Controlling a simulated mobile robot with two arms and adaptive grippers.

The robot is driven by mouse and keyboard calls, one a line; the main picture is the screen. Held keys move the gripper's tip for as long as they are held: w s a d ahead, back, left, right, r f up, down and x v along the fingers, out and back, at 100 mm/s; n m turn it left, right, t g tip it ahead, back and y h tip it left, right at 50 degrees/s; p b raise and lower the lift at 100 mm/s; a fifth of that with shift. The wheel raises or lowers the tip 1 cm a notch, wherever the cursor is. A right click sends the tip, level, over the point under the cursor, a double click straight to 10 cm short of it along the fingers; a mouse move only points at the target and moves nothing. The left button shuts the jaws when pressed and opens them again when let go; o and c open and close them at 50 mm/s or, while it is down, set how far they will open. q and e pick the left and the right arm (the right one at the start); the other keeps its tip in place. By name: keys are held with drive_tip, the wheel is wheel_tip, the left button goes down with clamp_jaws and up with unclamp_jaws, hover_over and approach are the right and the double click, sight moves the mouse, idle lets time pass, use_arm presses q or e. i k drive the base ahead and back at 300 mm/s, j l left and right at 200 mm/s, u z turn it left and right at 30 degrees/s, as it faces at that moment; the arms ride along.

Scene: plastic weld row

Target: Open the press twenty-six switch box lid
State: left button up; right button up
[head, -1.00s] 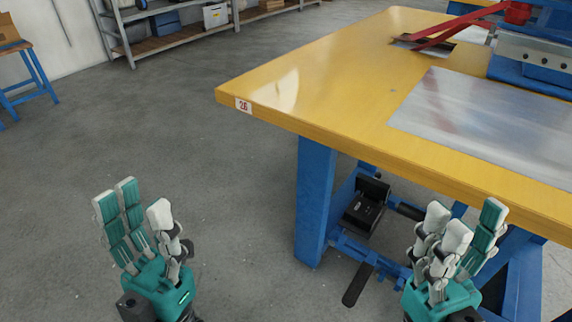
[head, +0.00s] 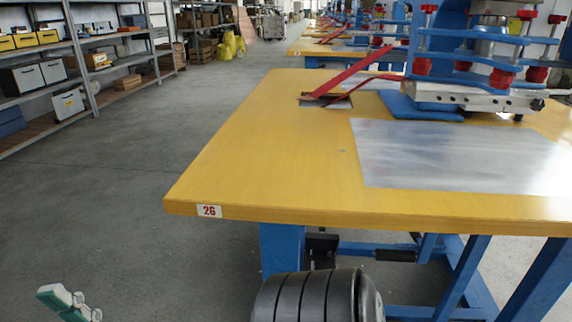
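The yellow worktable (head: 260,170) carries a red "26" label (head: 209,211) on its front left corner. The blue press (head: 470,45) with red knobs stands on it at the upper right. A dark part (head: 322,243) shows under the table edge, partly hidden; I cannot tell whether it is the switch box, and no lid is clear. Only the teal and white finger ends of my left gripper (head: 68,303) show at the bottom left, well away from the table. My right gripper is out of view.
A bare metal plate (head: 460,155) lies on the tabletop, with red straps (head: 345,78) behind it. A blue table leg (head: 282,250) stands below. Shelves (head: 80,60) line the left wall. The grey floor (head: 130,190) between is clear. More worktables stand behind.

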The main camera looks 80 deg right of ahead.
sight(323, 241)
drive_tip(key=i+l+z, duration=0.15)
drive_tip(key=i+z, duration=0.2)
drive_tip(key=i, duration=0.2)
drive_tip(key=i+z, duration=0.35)
drive_tip(key=i, duration=0.15)
drive_tip(key=i+j+z, duration=0.15)
drive_tip(key=i+z, duration=0.2)
drive_tip(key=i, duration=0.2)
drive_tip(key=i+j+z, duration=0.35)
drive_tip(key=i, duration=0.15)
drive_tip(key=i+z, duration=0.25)
drive_tip(key=z, duration=0.2)
drive_tip(key=i+z, duration=0.25)
drive_tip(key=z, duration=0.2)
drive_tip(key=i+j+z, duration=0.1)
drive_tip(key=i+z, duration=0.15)
drive_tip(key=z, duration=0.2)
drive_tip(key=i+j+z, duration=0.15)
drive_tip(key=z, duration=2.6)
drive_tip(key=i+l+z, duration=0.15)
drive_tip(key=i, duration=0.3)
